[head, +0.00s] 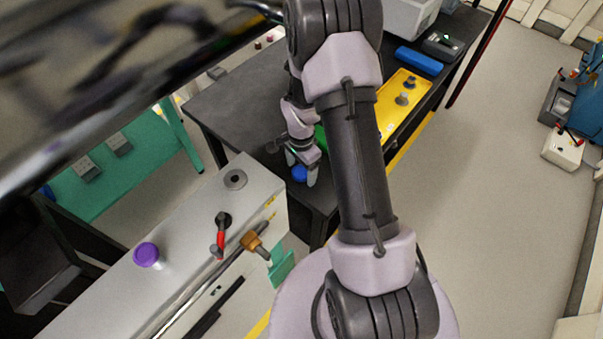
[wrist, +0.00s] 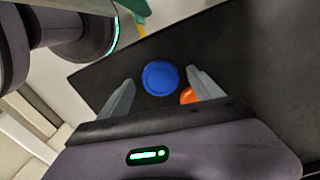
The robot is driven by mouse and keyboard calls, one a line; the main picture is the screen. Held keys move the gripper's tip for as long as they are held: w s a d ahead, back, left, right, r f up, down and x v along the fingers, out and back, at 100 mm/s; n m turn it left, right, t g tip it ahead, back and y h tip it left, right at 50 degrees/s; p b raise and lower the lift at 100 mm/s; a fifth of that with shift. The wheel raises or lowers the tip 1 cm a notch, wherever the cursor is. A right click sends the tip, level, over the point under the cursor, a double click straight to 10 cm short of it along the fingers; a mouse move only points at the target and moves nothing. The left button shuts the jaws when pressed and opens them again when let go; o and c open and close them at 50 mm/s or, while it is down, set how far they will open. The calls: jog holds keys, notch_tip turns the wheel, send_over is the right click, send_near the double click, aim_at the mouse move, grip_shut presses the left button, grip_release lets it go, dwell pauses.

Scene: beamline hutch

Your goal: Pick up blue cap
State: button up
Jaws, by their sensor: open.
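The blue cap (wrist: 160,78) is round and lies on the dark table top (wrist: 254,62) in the wrist view, between and just beyond my open fingertips. In the head view the blue cap (head: 299,174) shows near the table's front corner, partly covered by my fingers. My gripper (head: 302,170) is open and points down at it. It also shows in the wrist view (wrist: 158,84), with one finger on each side of the cap and nothing held. Whether the fingers touch the cap cannot be told.
A yellow tray (head: 419,95) and a blue box (head: 419,61) are farther back. A grey bench with a purple-capped container (head: 147,254) stands at front left.

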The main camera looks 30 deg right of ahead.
aim_at(302, 172)
jog(key=c, duration=1.4)
jog(key=shift+r, duration=0.15)
jog(key=shift+r, duration=0.25)
notch_tip(302, 172, up, 3)
jog(key=shift+r+p, duration=0.2)
jog(key=shift+p, duration=1)
jog(key=s+d+p, duration=0.1)
jog(key=s, duration=0.6)
jog(key=s+d+p, duration=0.1)
jog(key=s+d, duration=0.1)
jog(key=s, duration=0.6)
jog(key=shift+s+d+r, duration=0.25)
jog(key=shift+s+r, duration=0.05)
jog(key=shift+r, duration=0.15)
